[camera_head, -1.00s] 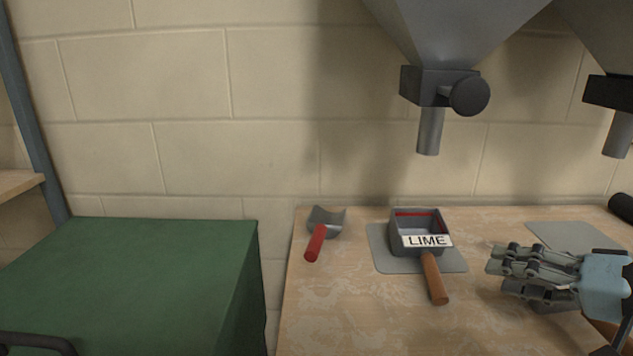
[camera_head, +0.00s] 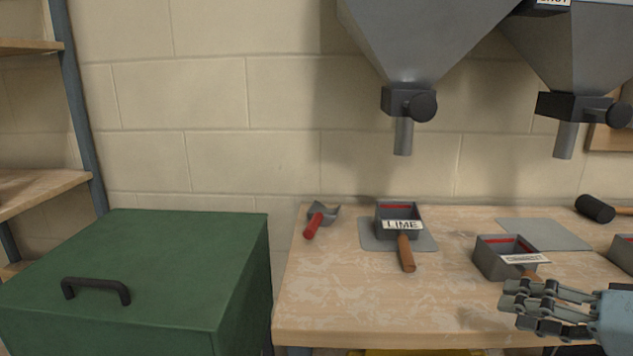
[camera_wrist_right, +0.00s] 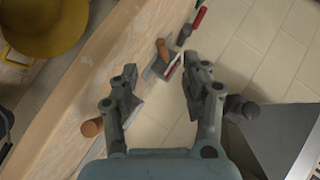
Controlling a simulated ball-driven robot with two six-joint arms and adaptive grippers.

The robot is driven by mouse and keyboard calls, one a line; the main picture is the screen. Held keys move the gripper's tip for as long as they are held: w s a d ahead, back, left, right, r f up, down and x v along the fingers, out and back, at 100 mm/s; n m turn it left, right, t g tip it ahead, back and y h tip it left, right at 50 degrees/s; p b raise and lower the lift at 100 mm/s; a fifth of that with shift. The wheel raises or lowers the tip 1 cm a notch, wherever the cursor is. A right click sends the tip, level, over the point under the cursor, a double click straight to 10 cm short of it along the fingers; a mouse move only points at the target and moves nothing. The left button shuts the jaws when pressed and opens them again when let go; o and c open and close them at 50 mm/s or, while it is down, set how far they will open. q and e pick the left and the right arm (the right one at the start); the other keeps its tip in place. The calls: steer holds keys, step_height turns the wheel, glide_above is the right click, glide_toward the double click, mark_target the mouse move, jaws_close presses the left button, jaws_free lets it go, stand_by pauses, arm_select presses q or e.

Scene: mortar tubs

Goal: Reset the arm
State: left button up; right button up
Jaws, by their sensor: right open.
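My right gripper (camera_head: 515,304) is at the lower right of the head view, in front of the cement box (camera_head: 492,262) and close to the bench's front part. Its jaws are open and empty. In the right wrist view the two fingers of this gripper (camera_wrist_right: 160,92) stand apart, with floor and bench visible between and beyond them. The cement box has a wooden handle, partly hidden by the gripper in the head view. My left gripper is not in view.
A lime box (camera_head: 393,222) stands on a grey plate (camera_head: 425,243), beside a red-handled scoop (camera_head: 313,226). A bare plate (camera_head: 545,234) and a mallet (camera_head: 594,209) lie right. Hoppers (camera_head: 425,40) hang above. A green chest (camera_head: 140,260) stands left of the bench (camera_head: 340,300).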

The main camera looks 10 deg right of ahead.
steer(key=s+a+f+n+g+h, duration=0.3)
steer(key=s+a+f+n+g, duration=0.1)
steer(key=s+a+f+n, duration=0.25)
steer(key=s+a+n+g+h, duration=0.15)
steer(key=s+g+h, duration=0.25)
steer(key=s, duration=0.4)
steer(key=s+d+f+g, duration=0.1)
steer(key=d+f, duration=0.1)
steer(key=f, duration=1)
steer(key=s+d+f+g, duration=0.1)
steer(key=s+f, duration=0.1)
steer(key=f, duration=1.1)
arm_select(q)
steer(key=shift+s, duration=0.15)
arm_select(e)
steer(key=s+d+f+g, duration=0.1)
steer(key=s+f, duration=1.6)
steer(key=s, duration=0.2)
steer(key=shift+m, duration=0.3)
